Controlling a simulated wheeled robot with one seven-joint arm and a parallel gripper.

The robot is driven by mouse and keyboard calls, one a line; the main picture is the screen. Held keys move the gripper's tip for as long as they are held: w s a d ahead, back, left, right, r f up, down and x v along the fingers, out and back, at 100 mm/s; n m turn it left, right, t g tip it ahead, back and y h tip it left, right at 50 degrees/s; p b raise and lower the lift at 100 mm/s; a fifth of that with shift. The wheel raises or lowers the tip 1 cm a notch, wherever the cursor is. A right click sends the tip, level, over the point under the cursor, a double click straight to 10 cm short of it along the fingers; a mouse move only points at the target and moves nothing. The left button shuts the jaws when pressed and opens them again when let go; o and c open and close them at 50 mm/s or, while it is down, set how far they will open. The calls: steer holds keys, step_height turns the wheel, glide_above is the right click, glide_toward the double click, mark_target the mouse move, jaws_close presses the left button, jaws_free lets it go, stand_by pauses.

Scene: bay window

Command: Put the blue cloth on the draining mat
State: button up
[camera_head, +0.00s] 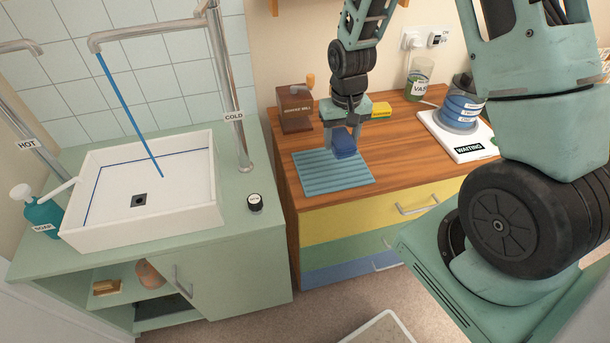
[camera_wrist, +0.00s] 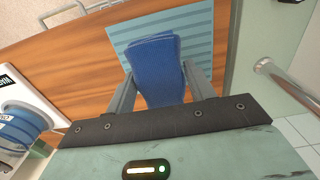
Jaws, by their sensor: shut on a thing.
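The blue cloth (camera_head: 343,147) is a folded, ribbed piece held in my gripper (camera_head: 342,133). In the wrist view the cloth (camera_wrist: 158,70) sits between the two fingers of my gripper (camera_wrist: 160,85), which are shut on it. The draining mat (camera_head: 322,178) is a flat, ridged light-blue sheet on the wooden counter. The cloth is over the back right part of the mat in the head view. The mat also shows behind the cloth in the wrist view (camera_wrist: 198,45). I cannot tell whether the cloth touches the mat.
A brown coffee mill (camera_head: 296,109) stands behind the mat. A yellow item (camera_head: 381,109) lies right of my gripper. A white device (camera_head: 457,136) marked "WAITING" carries blue stacked ware (camera_head: 462,110). A sink (camera_head: 150,210) with running water is left. The wooden counter (camera_head: 405,150) is clear right of the mat.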

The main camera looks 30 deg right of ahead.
glide_above(336, 174)
steer(key=f, duration=0.5)
steer(key=shift+a, duration=0.2)
steer(key=shift+f+p, duration=0.3)
steer(key=shift+f, duration=2.15)
steer(key=shift+d, duration=0.1)
steer(key=shift+f, duration=0.2)
steer(key=o, duration=1.4)
steer(key=shift+r, duration=0.2)
